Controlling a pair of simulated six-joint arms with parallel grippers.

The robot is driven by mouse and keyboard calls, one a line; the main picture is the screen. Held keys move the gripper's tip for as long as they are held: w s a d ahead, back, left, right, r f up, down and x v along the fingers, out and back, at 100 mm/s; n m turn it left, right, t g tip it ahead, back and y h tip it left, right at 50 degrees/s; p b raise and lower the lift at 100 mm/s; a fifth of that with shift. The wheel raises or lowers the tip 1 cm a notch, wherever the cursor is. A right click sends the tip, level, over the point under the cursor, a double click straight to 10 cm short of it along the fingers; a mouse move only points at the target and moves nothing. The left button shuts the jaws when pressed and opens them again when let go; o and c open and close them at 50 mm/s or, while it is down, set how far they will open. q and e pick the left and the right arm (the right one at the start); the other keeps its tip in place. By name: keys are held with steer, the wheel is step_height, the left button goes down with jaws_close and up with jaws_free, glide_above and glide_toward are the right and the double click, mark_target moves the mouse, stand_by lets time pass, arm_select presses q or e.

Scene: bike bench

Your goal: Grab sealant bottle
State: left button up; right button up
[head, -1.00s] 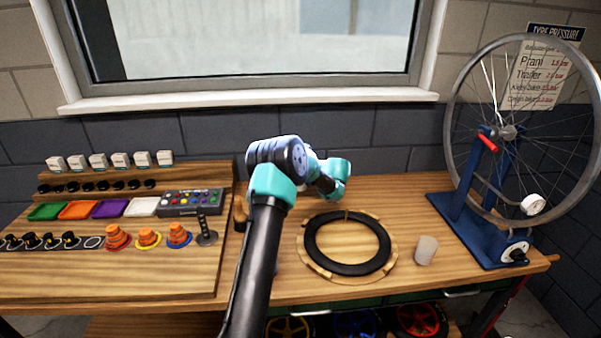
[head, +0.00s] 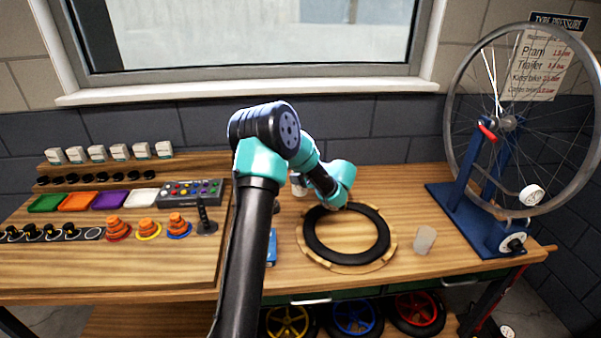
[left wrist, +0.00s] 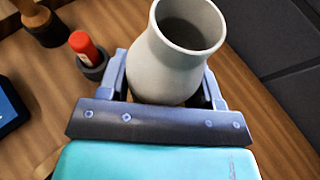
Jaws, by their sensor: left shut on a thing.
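The sealant bottle appears to be the pale grey, bottle-shaped vessel (left wrist: 172,62) with a round open mouth in the left wrist view; no label shows. My left gripper (left wrist: 164,82) is shut around its body, one finger on each side. In the head view a small whitish part of it (head: 298,184) seems to show left of my forearm, over the back of the bench. My forearm hides the left fingers there. My right gripper is in neither view.
A black tyre (head: 347,257) lies on a wooden ring, with a whitish cup (head: 425,240) to its right. A blue wheel stand (head: 470,225) is at the right. A red-topped item (left wrist: 84,46) and a blue object (left wrist: 8,106) are near the gripper. Trays and cones fill the left.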

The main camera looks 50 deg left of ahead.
arm_select(q)
steer(key=shift+s+d+r, duration=0.15)
steer(key=shift+s+d, duration=0.9)
steer(key=shift+d, duration=0.2)
